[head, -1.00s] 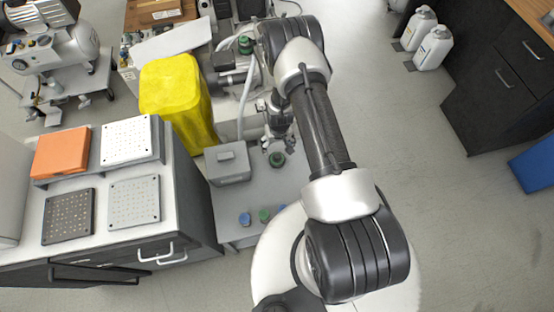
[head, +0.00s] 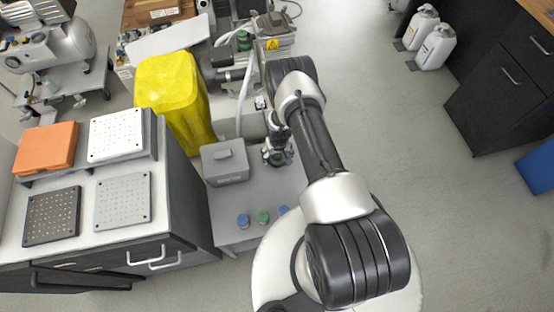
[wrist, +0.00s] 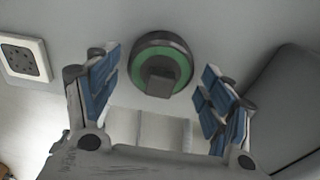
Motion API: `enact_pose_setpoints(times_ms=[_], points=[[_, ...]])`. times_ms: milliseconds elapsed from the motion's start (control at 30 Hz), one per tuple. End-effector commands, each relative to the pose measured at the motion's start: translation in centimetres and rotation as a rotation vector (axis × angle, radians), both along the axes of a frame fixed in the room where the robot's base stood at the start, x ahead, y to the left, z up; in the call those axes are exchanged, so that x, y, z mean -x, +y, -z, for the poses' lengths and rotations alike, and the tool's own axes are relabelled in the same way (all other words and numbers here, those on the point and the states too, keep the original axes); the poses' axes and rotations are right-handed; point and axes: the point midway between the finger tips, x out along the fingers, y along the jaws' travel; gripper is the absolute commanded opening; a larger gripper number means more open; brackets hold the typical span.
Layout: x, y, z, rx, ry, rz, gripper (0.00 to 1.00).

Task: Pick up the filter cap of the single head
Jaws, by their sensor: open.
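A round cap (wrist: 157,65) with a dark rim, a green ring and a square dark knob sits on a grey surface in the wrist view. My gripper (wrist: 160,78) is open, with its blue-padded fingers to the left and right of the cap, apart from it; nothing is held. In the head view my gripper (head: 277,156) is low over the grey bench top (head: 232,197), beside the grey lidded box, and mostly covers the cap there. A compressor head with a green part (head: 245,40) stands at the back.
The grey lidded box (head: 225,162) stands just left of my gripper. Blue (head: 243,221), green (head: 263,217) and partly hidden blue (head: 284,210) caps sit along the bench's front edge. A yellow bin (head: 172,95) is behind left.

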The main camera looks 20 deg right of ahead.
Motion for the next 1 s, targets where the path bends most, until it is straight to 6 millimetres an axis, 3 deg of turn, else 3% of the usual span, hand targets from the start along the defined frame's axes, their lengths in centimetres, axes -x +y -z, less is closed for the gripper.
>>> enact_pose_setpoints(times_ms=[200,733,1000], points=[[-0.04,0.0,-0.02,0.0,0.0,0.0,0.74],[-0.03,0.0,-0.02,0.0,0.0,0.0,0.39],[-0.05,0.0,-0.16,0.0,-0.001,0.0,0.38]])
